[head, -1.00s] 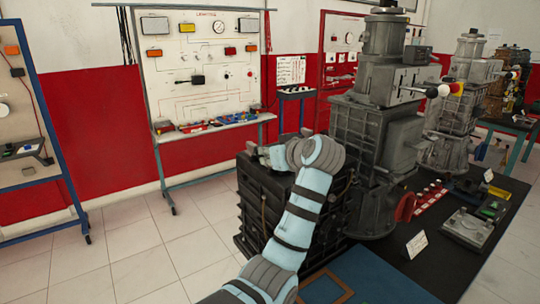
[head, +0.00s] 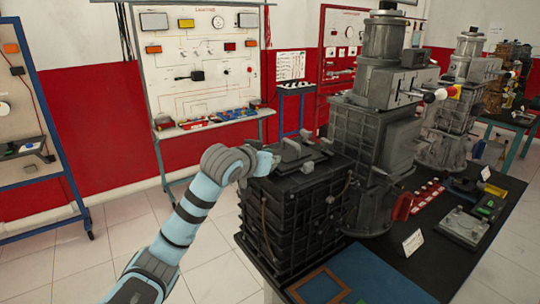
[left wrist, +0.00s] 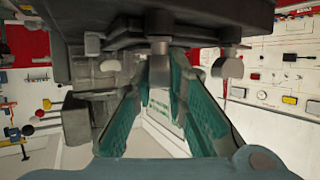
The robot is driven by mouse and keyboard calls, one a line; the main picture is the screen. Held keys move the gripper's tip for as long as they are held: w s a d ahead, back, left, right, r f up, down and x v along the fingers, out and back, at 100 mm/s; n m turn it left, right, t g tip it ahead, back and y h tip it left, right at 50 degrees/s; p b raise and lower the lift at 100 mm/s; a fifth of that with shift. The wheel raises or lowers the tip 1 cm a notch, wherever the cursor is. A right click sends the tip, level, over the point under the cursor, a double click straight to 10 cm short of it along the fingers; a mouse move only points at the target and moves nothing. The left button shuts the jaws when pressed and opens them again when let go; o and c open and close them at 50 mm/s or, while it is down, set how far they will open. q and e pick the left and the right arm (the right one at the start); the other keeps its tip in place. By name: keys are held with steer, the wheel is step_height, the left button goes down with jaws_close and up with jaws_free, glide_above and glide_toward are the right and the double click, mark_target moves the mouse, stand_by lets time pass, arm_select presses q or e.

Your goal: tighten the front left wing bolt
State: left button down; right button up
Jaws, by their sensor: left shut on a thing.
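The black ribbed engine box (head: 292,215) stands on the bench, with grey fittings on its top. My left gripper (head: 270,163) reaches in from the left at the box's left top edge. In the left wrist view its two teal fingers (left wrist: 165,75) close in on a grey wing bolt (left wrist: 159,46) under the dark overhanging rim. I take this for the front left wing bolt; in the head view the hand hides it. Another rounded grey wing (left wrist: 228,67) hangs to the right in the wrist view, apart from the fingers. My right gripper is not in view.
A tall grey engine trainer (head: 375,130) stands close behind and right of the box. A wooden frame (head: 319,286) and a blue mat (head: 372,276) lie in front on the bench. The floor left of the box is free.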

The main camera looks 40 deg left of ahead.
arm_select(q)
steer(key=m+h+p, duration=0.1)
steer(key=m+h, duration=0.1)
steer(key=m+h+p, duration=0.1)
steer(key=m+h, duration=0.1)
steer(key=shift+a+r+h, duration=0.1)
steer(key=shift+r+h, duration=0.1)
steer(key=shift+h, duration=0.1)
steer(key=shift+f+m+h+p, duration=0.1)
steer(key=shift+m+h+p, duration=0.75)
steer(key=shift+h, duration=0.25)
steer(key=shift+m, duration=0.25)
steer(key=shift+f, duration=0.1)
steer(key=c, duration=1.6)
jaws_free()
step_height(320, 180, up, 10)
steer(key=shift+r, duration=0.1)
